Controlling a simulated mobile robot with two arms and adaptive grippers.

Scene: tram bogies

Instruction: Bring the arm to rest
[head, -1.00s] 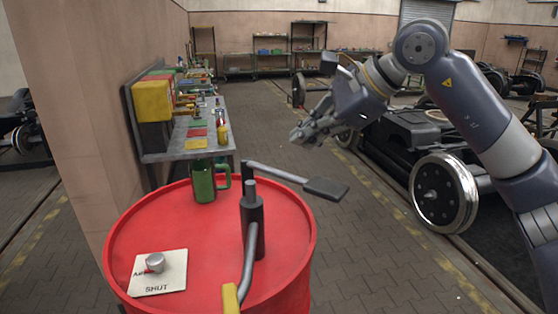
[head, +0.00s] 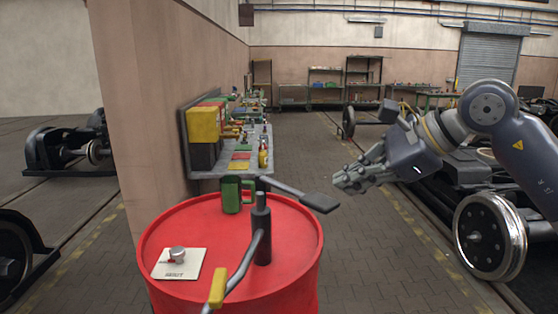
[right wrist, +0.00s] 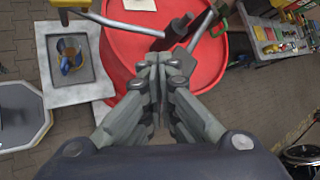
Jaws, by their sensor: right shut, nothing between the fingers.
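My right arm (head: 520,135) comes in from the right in the head view. Its gripper (head: 345,182) is shut and empty, held in the air to the right of the red drum, near the flat end of the pump lever. In the right wrist view the gripper (right wrist: 160,62) shows with its fingers together, in front of the red drum top. My left gripper is not in view.
The red drum (head: 190,232) carries a hand pump (head: 262,230) with a yellow grip, a green jug (head: 232,195) and a dial plate (head: 180,272) marked SHUT. A cluttered bench (head: 235,172) stands behind. A wheelset (head: 490,236) is at right. Paved floor lies between.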

